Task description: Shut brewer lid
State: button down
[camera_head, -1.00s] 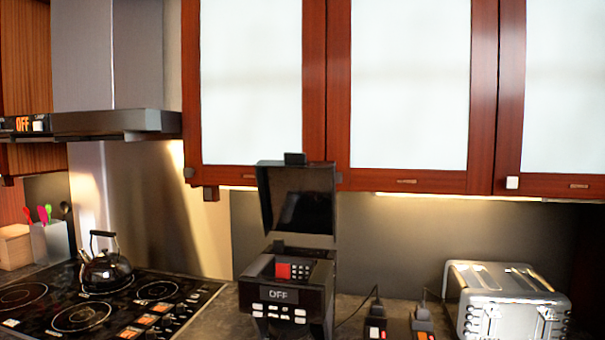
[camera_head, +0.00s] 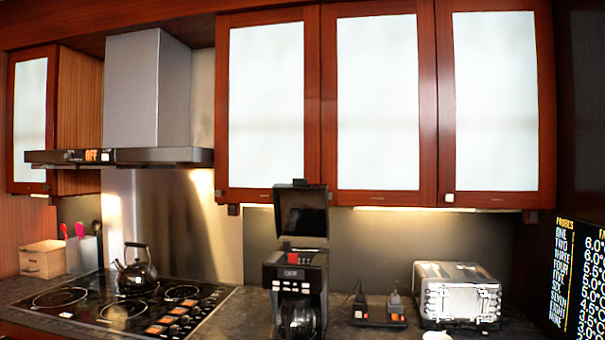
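The black brewer (camera_head: 283,274) stands on the counter between the stove and the toaster. My gripper is not in view.
A stove (camera_head: 120,305) with a black kettle (camera_head: 134,275) is to the left, under a steel hood (camera_head: 110,157). A steel toaster (camera_head: 457,294) and a small black switch block (camera_head: 378,317) are to the right.

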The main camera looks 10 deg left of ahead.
aim_at(301, 208)
jog(key=u, duration=1.2)
jog(key=i, duration=1.35)
jog(key=z, duration=0.55)
